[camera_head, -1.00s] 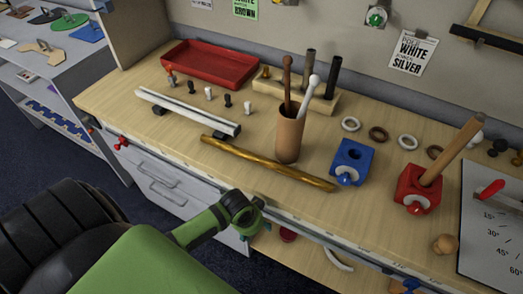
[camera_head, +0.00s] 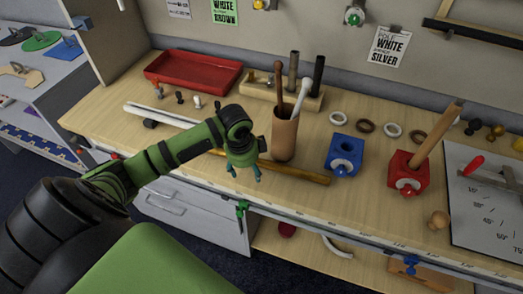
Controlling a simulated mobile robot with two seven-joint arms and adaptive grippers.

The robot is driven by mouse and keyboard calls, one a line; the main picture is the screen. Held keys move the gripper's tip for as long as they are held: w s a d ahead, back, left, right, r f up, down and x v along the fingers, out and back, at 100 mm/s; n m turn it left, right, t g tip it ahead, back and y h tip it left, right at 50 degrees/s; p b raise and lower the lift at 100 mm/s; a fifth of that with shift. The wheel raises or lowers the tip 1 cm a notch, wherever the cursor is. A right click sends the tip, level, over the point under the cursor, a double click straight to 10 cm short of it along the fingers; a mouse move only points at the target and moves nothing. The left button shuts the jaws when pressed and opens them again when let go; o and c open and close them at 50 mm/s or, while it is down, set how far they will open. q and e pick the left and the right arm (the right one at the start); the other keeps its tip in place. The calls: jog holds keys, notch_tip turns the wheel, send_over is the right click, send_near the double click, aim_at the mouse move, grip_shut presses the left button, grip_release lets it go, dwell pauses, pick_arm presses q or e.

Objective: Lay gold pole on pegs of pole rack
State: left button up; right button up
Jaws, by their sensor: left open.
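The gold pole (camera_head: 305,174) lies on the wooden table near its front edge, slanting down to the right. My left gripper (camera_head: 245,173) is open above the pole's left part, fingers pointing down, and hides some of it. I cannot tell whether the fingers touch the pole. My right gripper is not in view. A long white bar (camera_head: 168,115) lies on dark supports at the left of the table, partly hidden by my left arm. A wood and black frame (camera_head: 475,30) is on the wall at upper right. I cannot tell for sure which is the pole rack.
A brown cup (camera_head: 284,138) with sticks stands just behind the pole. A blue block (camera_head: 343,152) and a red block (camera_head: 407,174) with a wooden rod stand to the right. A red tray (camera_head: 195,71) is at the back left. Several rings lie behind the blocks.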

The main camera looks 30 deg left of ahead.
pick_arm(q)
jog(key=shift+m, duration=0.4)
jog(key=a+r, duration=0.1)
jog(key=a, duration=0.1)
jog(key=w+a+r, duration=0.1)
jog(key=a, duration=0.1)
jog(key=w+a+r, duration=0.1)
jog(key=a, duration=0.1)
jog(key=shift+w+a+r, duration=0.15)
jog(key=shift+w+r, duration=0.1)
jog(key=shift+w+f+p, duration=0.25)
jog(key=shift+f+p, duration=0.35)
jog(key=shift+f, duration=0.4)
jog(key=f, duration=0.2)
jog(key=f+p, duration=0.1)
jog(key=shift+w+a+f, duration=0.1)
jog(key=shift+w+f, duration=0.15)
jog(key=shift+w, duration=0.05)
jog(key=shift+w+f, duration=0.1)
jog(key=shift+f, duration=0.5)
grip_shut()
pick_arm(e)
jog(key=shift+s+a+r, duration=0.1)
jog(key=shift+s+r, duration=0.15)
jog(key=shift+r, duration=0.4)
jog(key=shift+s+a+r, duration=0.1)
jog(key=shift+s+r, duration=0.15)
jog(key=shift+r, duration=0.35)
